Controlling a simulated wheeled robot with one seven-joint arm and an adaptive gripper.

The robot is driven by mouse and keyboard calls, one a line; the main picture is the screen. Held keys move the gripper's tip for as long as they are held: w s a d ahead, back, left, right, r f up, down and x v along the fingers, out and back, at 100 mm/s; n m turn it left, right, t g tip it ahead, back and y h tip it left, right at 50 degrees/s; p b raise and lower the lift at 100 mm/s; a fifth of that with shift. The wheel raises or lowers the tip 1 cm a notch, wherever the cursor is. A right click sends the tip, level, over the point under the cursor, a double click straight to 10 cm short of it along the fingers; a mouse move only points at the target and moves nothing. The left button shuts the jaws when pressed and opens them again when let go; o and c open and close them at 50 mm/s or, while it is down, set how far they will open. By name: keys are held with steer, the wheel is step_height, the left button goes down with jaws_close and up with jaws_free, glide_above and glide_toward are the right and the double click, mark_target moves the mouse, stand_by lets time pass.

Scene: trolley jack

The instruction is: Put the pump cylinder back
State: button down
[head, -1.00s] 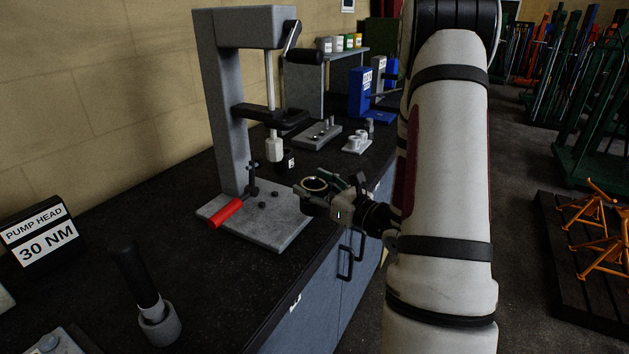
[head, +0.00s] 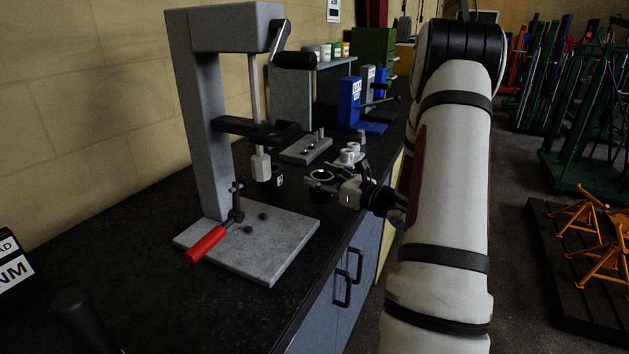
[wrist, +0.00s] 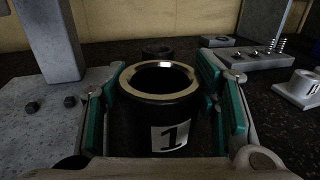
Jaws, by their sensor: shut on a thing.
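My gripper (head: 335,186) is shut on a black pump cylinder (wrist: 158,112) with a pale metal rim and a white label reading 1. In the wrist view its green-padded fingers press on both sides of the upright cylinder. In the head view the cylinder (head: 322,196) is held at the front right of the press stand (head: 268,248), over the bench's front side.
The press has a tall grey column (head: 205,130), a hanging white-tipped rod (head: 261,166) and a red-handled lever (head: 207,244). Behind are a grey block with pins (head: 306,149) and small metal cups (head: 351,151). A blue device (head: 352,101) stands farther back.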

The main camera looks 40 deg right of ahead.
steer(key=shift+w+d+f, duration=0.5)
steer(key=shift+w+f, duration=0.15)
steer(key=shift+w, duration=0.35)
steer(key=shift+w+d+f, duration=0.55)
steer(key=shift+w+f, duration=0.1)
steer(key=shift+w, duration=0.4)
steer(key=shift+w+d+f, duration=0.5)
steer(key=shift+w+f, duration=0.15)
steer(key=shift+w, duration=0.35)
steer(key=shift+f, duration=0.15)
steer(key=c, duration=0.6)
jaws_free()
steer(key=shift+f, duration=0.1)
steer(key=shift+s, duration=0.3)
steer(key=s, duration=0.7)
steer(key=s+d, duration=0.1)
steer(key=s, duration=0.3)
steer(key=shift+s, duration=0.2)
